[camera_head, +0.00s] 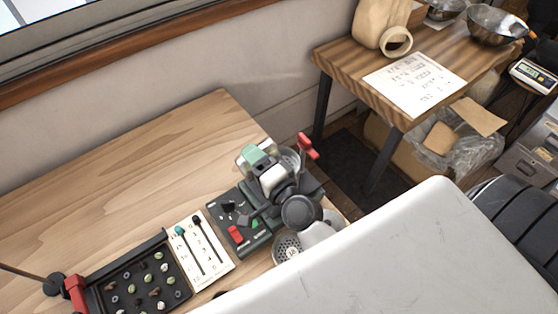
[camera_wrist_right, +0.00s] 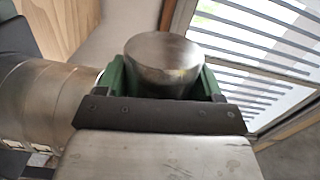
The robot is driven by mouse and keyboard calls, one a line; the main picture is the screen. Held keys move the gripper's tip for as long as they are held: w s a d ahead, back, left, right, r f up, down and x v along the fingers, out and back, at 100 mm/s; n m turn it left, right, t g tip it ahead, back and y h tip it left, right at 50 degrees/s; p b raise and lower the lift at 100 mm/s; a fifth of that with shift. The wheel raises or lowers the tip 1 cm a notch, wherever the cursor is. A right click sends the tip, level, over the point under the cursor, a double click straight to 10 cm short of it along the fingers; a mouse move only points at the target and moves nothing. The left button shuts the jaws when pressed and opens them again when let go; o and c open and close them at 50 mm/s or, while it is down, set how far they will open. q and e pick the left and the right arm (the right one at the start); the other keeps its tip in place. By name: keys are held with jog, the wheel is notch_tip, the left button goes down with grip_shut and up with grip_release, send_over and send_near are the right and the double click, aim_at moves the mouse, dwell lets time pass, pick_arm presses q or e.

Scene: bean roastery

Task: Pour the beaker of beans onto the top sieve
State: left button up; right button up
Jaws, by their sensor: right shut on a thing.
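In the right wrist view a short brushed-metal cup, the beaker (camera_wrist_right: 163,62), sits between the green-padded fingers of my right gripper (camera_wrist_right: 165,85), which is shut on it. A plain closed metal end faces the camera; its opening and any beans are hidden. In the head view my right gripper (camera_head: 258,158) is above the back part of the dark green machine on the table. A round perforated metal disc (camera_head: 288,248) lies low beside the machine, partly covered; I cannot tell whether it is the top sieve. My left gripper is out of view.
The wooden table (camera_head: 130,170) is clear at left and back. A black tray (camera_head: 105,300) of samples and a white card (camera_head: 203,245) lie near its front. A red handle (camera_head: 307,145) stands beside my gripper. A second table (camera_head: 345,60) stands at upper right.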

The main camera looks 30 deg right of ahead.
jog(key=shift+w+d+r+m+p, duration=0.15)
jog(key=shift+r+m+p, duration=0.2)
jog(key=shift+m, duration=0.25)
jog(key=shift+d+r+m+p, duration=0.3)
jog(key=shift+r+m+p, duration=0.1)
jog(key=shift+m, duration=0.45)
jog(key=shift+d+r+m+p, duration=0.3)
jog(key=shift+m+p, duration=0.05)
jog(key=shift+m, duration=0.5)
dwell(1.4)
jog(key=shift+d+f+m+b, duration=0.35)
jog(key=shift+f+m+b, duration=0.1)
jog(key=shift+m, duration=0.45)
dwell(2.1)
jog(key=shift+w+d+m, duration=0.1)
jog(key=shift+d+m, duration=0.05)
jog(key=shift+m, duration=0.15)
dwell(0.8)
